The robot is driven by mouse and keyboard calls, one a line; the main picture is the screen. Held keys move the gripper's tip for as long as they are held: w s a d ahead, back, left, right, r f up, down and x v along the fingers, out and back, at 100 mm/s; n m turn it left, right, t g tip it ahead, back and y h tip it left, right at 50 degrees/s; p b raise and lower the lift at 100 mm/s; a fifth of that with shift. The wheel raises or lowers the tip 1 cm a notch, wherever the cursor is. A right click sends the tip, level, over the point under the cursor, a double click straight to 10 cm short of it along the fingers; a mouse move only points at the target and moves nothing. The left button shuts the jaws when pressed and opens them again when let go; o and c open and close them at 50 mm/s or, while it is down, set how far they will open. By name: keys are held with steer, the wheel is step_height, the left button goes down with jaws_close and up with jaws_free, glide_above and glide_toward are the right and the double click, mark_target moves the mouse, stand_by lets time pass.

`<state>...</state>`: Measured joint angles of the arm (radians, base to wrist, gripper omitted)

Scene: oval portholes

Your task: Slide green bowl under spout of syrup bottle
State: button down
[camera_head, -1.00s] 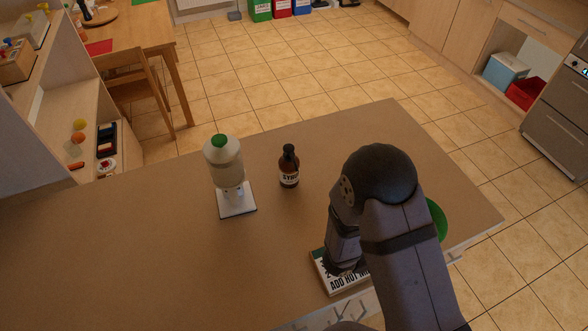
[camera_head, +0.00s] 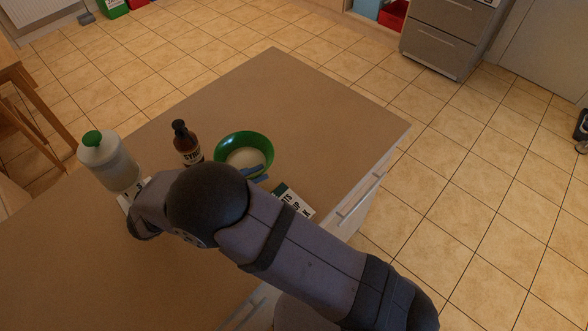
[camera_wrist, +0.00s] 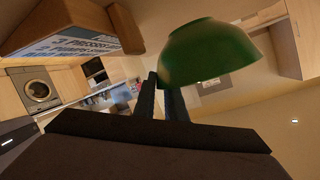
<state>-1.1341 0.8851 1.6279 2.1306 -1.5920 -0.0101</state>
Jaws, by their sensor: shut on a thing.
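The green bowl (camera_head: 263,143), pale inside, is just right of the dark brown syrup bottle (camera_head: 190,152) in the head view, with a small gap between them. The bottle stands upright with a dark cap and a white label. My gripper (camera_head: 256,174) is at the bowl's near side, partly covered by my arm. In the wrist view the bowl (camera_wrist: 207,52) appears large and green at the ends of my fingers (camera_wrist: 160,98), which are shut on its edge. Whether the bowl touches the counter is not clear. The bottle's spout is too small to make out.
A lettered book or card (camera_head: 295,199) lies near the counter's front edge. The counter (camera_head: 330,110) is clear to the right.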

steer(key=s+a+b, duration=0.1)
steer(key=s+a, duration=0.3)
steer(key=a, duration=0.2)
steer(key=shift+s, duration=0.4)
steer(key=shift+f+b, duration=0.1)
steer(key=shift+b, duration=0.2)
steer(key=shift+f+b, duration=1.65)
steer(key=shift+f, duration=0.65)
steer(key=shift+w+a+r, duration=0.15)
steer(key=shift+w+a, duration=0.05)
steer(key=shift+w, duration=0.1)
steer(key=shift+w+a+b, duration=0.8)
steer(key=shift+w+a, duration=0.6)
steer(key=shift+w, duration=0.15)
steer(key=shift+f, duration=0.25)
steer(key=c, duration=1.7)
jaws_free()
steer(key=shift+c, duration=0.2)
